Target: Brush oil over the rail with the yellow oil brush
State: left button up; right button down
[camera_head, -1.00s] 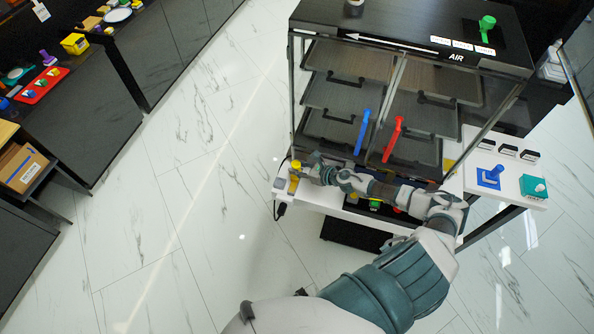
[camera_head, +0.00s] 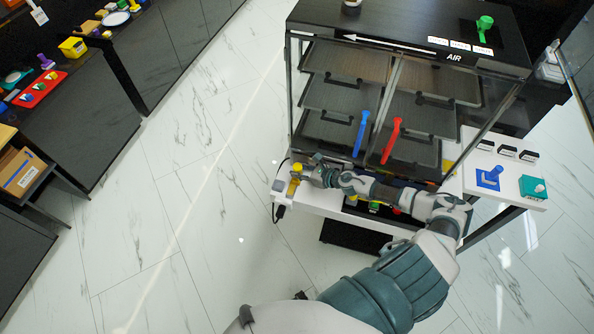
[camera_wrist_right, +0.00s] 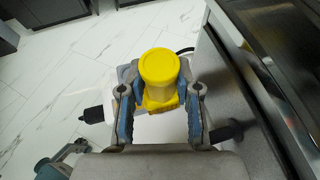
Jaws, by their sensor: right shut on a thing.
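The yellow oil brush (camera_head: 296,169) stands at the left front corner of the display case in the head view. My right gripper (camera_head: 307,176) is shut on it. In the right wrist view its round yellow top (camera_wrist_right: 160,68) shows between the two blue-grey fingers of the gripper (camera_wrist_right: 160,108); its lower end is mostly hidden. The glass display case (camera_head: 380,110) has sliding shelves, a blue handle (camera_head: 361,134) and a red handle (camera_head: 391,140). I cannot tell for certain which edge is the rail. My left gripper is not in view.
A white ledge (camera_head: 284,187) runs under the case front, with small coloured items partly behind my arm. A white side shelf (camera_head: 510,181) holds a blue tool (camera_head: 489,177) and a teal block (camera_head: 533,187). The marble floor (camera_head: 160,230) to the left is clear.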

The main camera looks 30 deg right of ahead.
jog(key=shift+w+a+r+p, duration=0.2)
jog(key=shift+w+a+p, duration=0.15)
jog(key=shift+w+p, duration=0.1)
jog(key=shift+w+a, duration=0.3)
jog(key=shift+w, duration=0.1)
jog(key=shift+s+d+f, duration=0.2)
jog(key=shift+s+d, duration=0.15)
jog(key=shift+s, duration=0.1)
jog(key=shift+w+d+b, duration=0.5)
jog(key=shift+w+d, duration=0.05)
jog(key=shift+a+r, duration=0.1)
jog(key=shift+r, duration=0.05)
